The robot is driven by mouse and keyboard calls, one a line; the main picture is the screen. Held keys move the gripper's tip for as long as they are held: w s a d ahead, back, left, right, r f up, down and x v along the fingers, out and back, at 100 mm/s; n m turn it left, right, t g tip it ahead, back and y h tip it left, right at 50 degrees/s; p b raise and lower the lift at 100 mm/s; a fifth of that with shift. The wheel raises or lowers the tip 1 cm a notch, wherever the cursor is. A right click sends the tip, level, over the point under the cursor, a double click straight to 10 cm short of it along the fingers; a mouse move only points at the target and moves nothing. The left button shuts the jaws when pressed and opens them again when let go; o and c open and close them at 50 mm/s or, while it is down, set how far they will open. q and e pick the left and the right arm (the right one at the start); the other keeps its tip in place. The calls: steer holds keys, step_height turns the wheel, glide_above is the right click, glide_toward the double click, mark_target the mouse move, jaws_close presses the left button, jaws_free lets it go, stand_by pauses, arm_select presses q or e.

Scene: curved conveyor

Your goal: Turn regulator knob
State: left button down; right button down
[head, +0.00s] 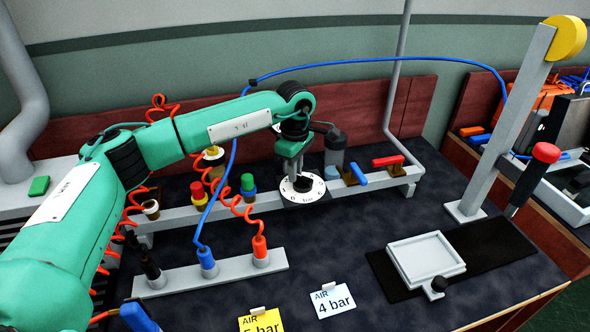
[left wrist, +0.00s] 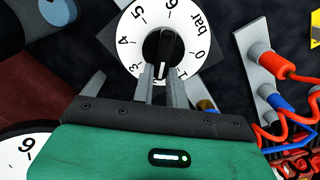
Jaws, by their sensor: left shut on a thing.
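The regulator dial (head: 292,192) is a white disc with black numbers and "bar", on the bench's back rail. It also shows in the left wrist view (left wrist: 136,53). Its black knob (left wrist: 163,45) has a white pointer line aimed toward the gripper, between the 1 and the 3. The knob also shows in the head view (head: 303,184). My left gripper (head: 297,171) comes down onto the dial from above. In the left wrist view its two fingers (left wrist: 161,80) are shut on the knob, one on each side of the pointer end. My right gripper is out of view.
A white card (head: 333,301) reads "AIR 4 bar"; a yellow card (head: 261,320) is cut off below. Red coiled hoses and a blue hose (head: 343,62) cross near my left arm. A grey post (head: 507,128) stands right of a tray (head: 426,259).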

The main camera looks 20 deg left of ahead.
arm_select(q)
steer(key=c, duration=1.4)
jaws_free()
step_height(320, 180, up, 14)
steer(key=shift+f, duration=0.1)
